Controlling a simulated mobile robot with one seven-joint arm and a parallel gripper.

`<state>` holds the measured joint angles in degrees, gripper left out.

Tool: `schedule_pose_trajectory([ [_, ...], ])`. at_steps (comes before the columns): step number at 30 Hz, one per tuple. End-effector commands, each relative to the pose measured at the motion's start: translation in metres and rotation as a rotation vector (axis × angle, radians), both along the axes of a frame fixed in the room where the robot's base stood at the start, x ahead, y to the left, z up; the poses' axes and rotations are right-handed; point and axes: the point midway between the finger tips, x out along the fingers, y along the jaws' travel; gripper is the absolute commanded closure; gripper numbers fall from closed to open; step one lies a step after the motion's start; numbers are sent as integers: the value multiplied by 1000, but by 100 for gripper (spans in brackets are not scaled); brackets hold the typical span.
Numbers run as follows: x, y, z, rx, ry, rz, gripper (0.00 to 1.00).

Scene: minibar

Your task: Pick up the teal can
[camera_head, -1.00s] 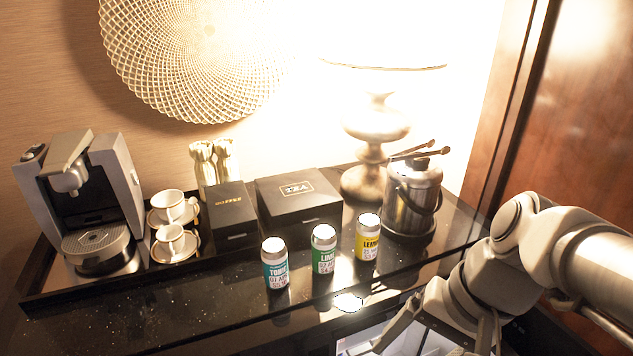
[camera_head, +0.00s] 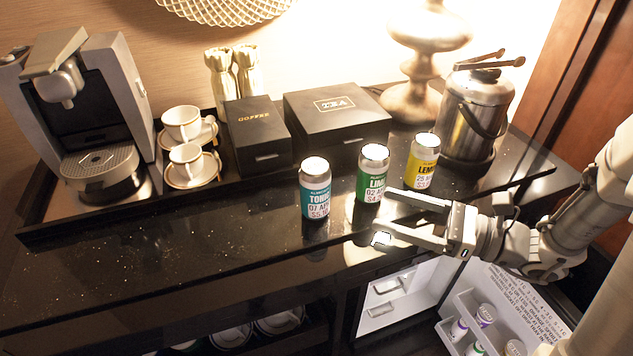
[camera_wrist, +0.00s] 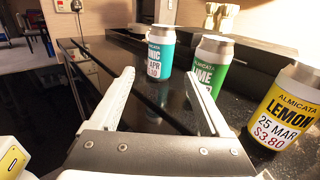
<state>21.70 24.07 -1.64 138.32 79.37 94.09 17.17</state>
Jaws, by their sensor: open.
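The teal can (camera_head: 315,192) stands upright on the black counter, the leftmost of three cans in the head view. In the wrist view the teal can (camera_wrist: 160,52) shows ahead, between and beyond the fingertips. My gripper (camera_head: 384,215) is open and empty, to the right of the teal can, with its fingers pointing left toward it. The gripper also shows in the wrist view (camera_wrist: 160,85). Its far finger is close to the green can (camera_head: 372,175); I cannot tell whether they touch.
The yellow can (camera_head: 422,160) stands right of the green one. Behind are a coffee box (camera_head: 258,140), a tea box (camera_head: 340,122), cups (camera_head: 184,124), a coffee machine (camera_head: 95,120) and an ice bucket (camera_head: 474,118). An open fridge (camera_head: 400,292) lies below the counter edge. The counter's front left is clear.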

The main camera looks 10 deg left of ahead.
Motion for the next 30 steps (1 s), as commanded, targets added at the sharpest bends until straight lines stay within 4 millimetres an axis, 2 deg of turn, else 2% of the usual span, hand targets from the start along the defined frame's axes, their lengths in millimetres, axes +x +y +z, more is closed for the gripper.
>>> schedule_pose_trajectory([
  [15, 19, 99, -1, 0, 0, 6, 19],
  [24, 26, 123, -1, 0, 0, 3, 19],
  [30, 34, 152, -4, 0, -1, 5, 19],
])
